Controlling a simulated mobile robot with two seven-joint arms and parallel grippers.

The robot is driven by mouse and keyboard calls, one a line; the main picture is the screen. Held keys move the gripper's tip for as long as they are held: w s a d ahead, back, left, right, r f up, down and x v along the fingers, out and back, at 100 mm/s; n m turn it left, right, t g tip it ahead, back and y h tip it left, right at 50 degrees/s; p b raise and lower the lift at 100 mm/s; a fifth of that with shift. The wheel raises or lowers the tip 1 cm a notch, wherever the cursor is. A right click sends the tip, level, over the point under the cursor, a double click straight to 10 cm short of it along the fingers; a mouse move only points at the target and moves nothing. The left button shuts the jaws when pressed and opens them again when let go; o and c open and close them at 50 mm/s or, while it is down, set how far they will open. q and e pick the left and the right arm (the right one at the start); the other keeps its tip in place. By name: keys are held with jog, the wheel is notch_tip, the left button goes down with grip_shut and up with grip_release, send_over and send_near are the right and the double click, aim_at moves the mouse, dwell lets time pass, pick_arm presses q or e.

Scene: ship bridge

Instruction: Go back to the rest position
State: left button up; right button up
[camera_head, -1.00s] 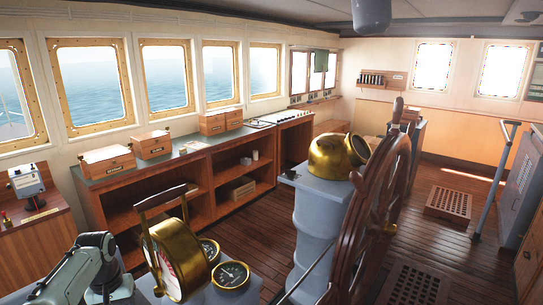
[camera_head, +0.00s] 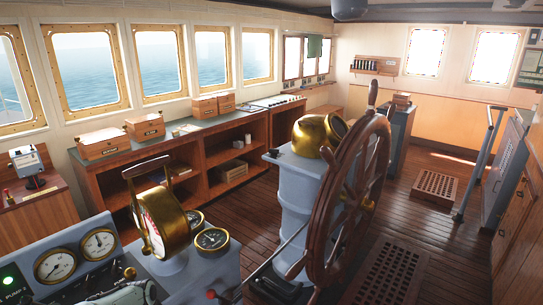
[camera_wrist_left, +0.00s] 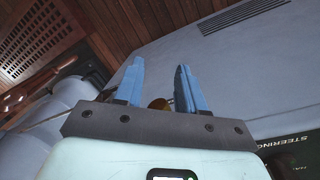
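My left gripper (camera_wrist_left: 160,66) shows in the left wrist view with its two blue fingers apart. No held object shows between them; a small brownish thing lies beyond, at the base of the fingers, and I cannot tell what it is. In the head view only a part of my arm shows at the bottom left edge, and the left gripper is out of that picture. My right gripper is in neither view.
A grey console with gauges (camera_head: 56,265) and a brass telegraph (camera_head: 167,222) stands close at the front left. The wooden ship's wheel (camera_head: 345,200) and brass binnacle (camera_head: 318,135) stand right of centre. Wooden floor (camera_head: 430,220) is open at the right.

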pick_arm(q)
jog(key=s+d+f+h, duration=0.1)
jog(key=s+d+f, duration=0.5)
jog(key=f, duration=0.3)
jog(key=s+d+f+h, duration=0.1)
jog(key=s+d+f, duration=0.4)
jog(key=s+f, duration=0.3)
jog(key=s+d+f, duration=0.2)
jog(key=s+d, duration=0.1)
jog(key=s, duration=0.3)
jog(key=s+d+f+n, duration=0.1)
jog(key=s+d+f, duration=0.2)
jog(key=s, duration=0.3)
jog(key=shift+s+d, duration=0.25)
jog(key=shift+s, duration=0.15)
